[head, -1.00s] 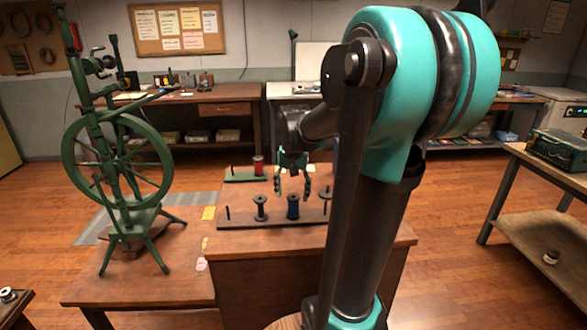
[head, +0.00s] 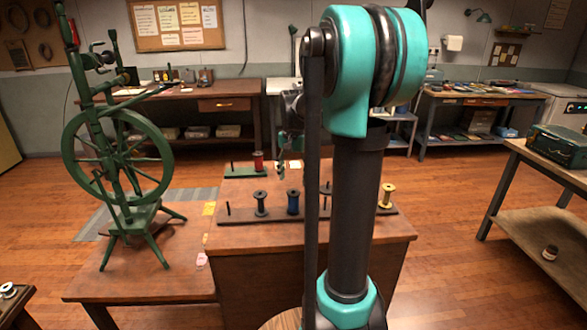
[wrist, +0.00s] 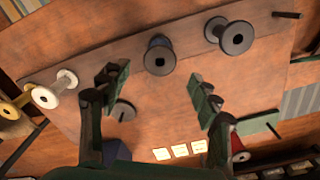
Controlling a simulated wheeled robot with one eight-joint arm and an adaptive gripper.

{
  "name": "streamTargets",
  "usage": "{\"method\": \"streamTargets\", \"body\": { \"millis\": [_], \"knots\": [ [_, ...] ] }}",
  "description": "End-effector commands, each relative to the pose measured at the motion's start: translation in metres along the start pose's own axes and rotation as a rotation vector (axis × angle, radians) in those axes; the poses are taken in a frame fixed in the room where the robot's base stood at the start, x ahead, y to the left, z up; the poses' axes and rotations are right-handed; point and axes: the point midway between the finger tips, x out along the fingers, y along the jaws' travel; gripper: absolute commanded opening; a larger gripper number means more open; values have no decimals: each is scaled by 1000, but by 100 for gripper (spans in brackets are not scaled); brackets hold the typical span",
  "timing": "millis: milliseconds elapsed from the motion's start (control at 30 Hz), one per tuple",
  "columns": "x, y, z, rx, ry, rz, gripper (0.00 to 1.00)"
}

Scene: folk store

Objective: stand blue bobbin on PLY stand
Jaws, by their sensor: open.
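The blue bobbin (head: 293,202) stands upright on the long dark rack, right of a grey-black bobbin (head: 261,203). In the wrist view it appears as the dark bobbin (wrist: 160,57) beyond my fingertips. My gripper (wrist: 155,77) is open and empty, apart from the blue bobbin. In the head view my gripper (head: 288,150) is partly hidden by my arm. A green stand (head: 245,172) behind the rack carries a red bobbin (head: 258,162) and a bare peg (head: 232,168). No PLY lettering is legible. A round base with a peg (wrist: 122,110) lies between my fingers in view.
The rack (head: 235,218) also has a bare left peg and a yellow bobbin (head: 386,195) at right. A white bobbin (wrist: 50,90) shows in the wrist view. A green spinning wheel (head: 118,155) stands left. Small cards (wrist: 180,150) lie on the table.

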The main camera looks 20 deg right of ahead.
Motion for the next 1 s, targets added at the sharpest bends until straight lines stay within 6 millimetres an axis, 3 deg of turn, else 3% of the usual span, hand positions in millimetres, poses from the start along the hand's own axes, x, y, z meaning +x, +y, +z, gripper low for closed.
{"method": "streamTargets", "body": {
  "millis": [500,933,1000],
  "knots": [
    [48,0,0,0,0,0,63],
    [53,0,0,0,0,0,63],
    [53,0,0,0,0,0,56]
  ]
}}
